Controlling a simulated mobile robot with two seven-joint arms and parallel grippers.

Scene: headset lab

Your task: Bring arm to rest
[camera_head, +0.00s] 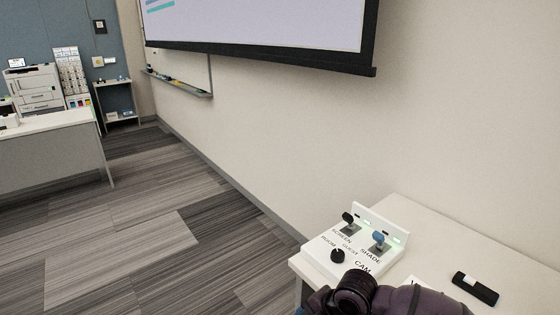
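Neither of my grippers can be made out in the head view. At the bottom edge, right of centre, is a dark purple-grey rounded shape (415,302) with a black ring-shaped part (353,290) at its left. I cannot tell whether it is part of my arm or a separate thing. It covers part of the front of the table (520,262) and comes close to the white control panel (322,256).
The panel has a black lever (347,219), a blue lever (379,238) and a black knob (337,256). A black device (475,288) lies to its right. A wall screen (270,20) hangs above. The carpet (140,235) at left is clear; a desk (55,150) stands beyond.

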